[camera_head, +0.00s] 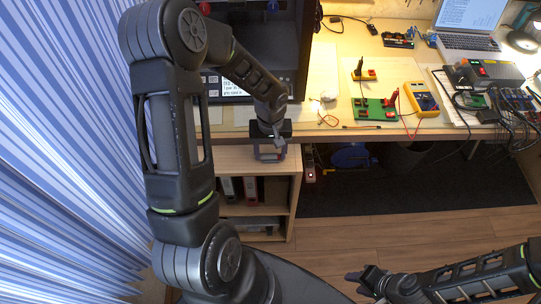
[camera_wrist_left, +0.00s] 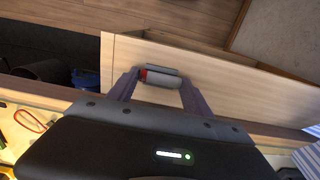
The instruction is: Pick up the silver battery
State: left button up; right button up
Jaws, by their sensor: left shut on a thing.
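The silver battery (camera_wrist_left: 163,80), with a red band near its left end, lies crosswise between the two fingers of my left gripper (camera_wrist_left: 160,92) in the left wrist view. The gripper is shut on it. In the head view my left gripper (camera_head: 270,151) is at the front edge of the desk, over the top of the wooden shelf unit; the battery is too small to make out clearly there. My right gripper (camera_head: 368,281) is low at the bottom of the head view, over the floor and far from the desk; whether its jaws are open is unclear.
The desk (camera_head: 330,70) holds a green circuit board (camera_head: 372,112), a yellow multimeter (camera_head: 421,99), a laptop (camera_head: 468,22) and a black power unit (camera_head: 488,73) with loose cables. A shelf unit (camera_head: 297,180) with binders stands below. The floor (camera_head: 350,240) in front is clear.

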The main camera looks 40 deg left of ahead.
aim_at(270, 155)
pick_arm(q)
jog(key=shift+c, duration=1.2)
jog(key=shift+r, duration=0.1)
notch_tip(270, 155, up, 10)
jog(key=shift+b, duration=0.3)
